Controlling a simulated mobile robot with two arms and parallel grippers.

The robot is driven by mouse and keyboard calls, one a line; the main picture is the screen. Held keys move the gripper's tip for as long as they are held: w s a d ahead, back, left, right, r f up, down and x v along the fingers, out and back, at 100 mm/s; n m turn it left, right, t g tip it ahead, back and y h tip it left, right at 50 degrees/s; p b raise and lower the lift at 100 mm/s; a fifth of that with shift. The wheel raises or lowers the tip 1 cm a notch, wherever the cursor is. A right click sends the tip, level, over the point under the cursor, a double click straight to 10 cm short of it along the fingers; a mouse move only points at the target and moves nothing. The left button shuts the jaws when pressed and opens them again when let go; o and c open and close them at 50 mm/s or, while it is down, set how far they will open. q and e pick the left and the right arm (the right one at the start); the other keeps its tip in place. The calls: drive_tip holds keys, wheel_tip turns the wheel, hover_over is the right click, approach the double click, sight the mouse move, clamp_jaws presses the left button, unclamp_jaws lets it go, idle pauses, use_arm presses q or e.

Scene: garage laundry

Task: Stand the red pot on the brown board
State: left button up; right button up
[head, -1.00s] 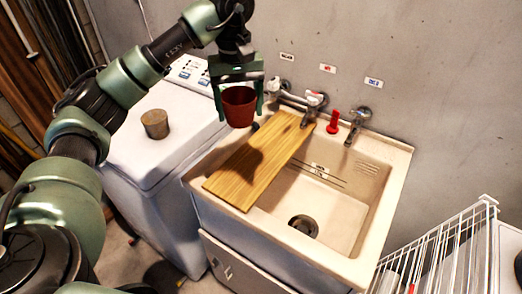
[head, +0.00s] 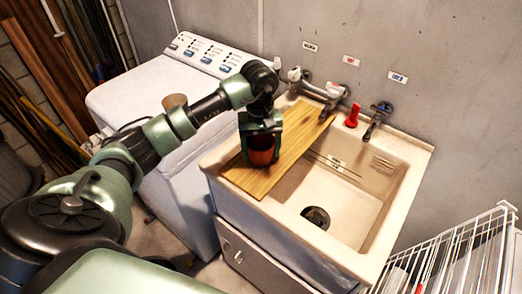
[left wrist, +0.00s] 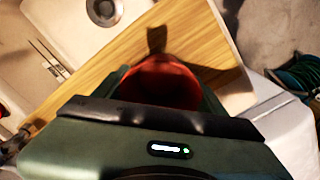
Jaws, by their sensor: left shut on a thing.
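The red pot (head: 261,155) is upright between the fingers of my left gripper (head: 261,146), which is shut on it. It also shows in the left wrist view (left wrist: 160,82), its inside dark red, partly hidden by the gripper body. The brown board (head: 300,138) lies across the left part of the sink. The pot is over the near half of the board, with board surface around it. I cannot tell whether its base touches the board. A dark shadow falls on the board beside the pot. My right gripper is not in view.
The white sink (head: 345,215) has an open basin right of the board. A white wire rack (head: 450,255) is at lower right.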

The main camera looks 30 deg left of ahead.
use_arm(q)
drive_tip(key=shift+f, duration=0.85)
drive_tip(key=o, duration=1.1)
drive_tip(key=shift+o, duration=1.1)
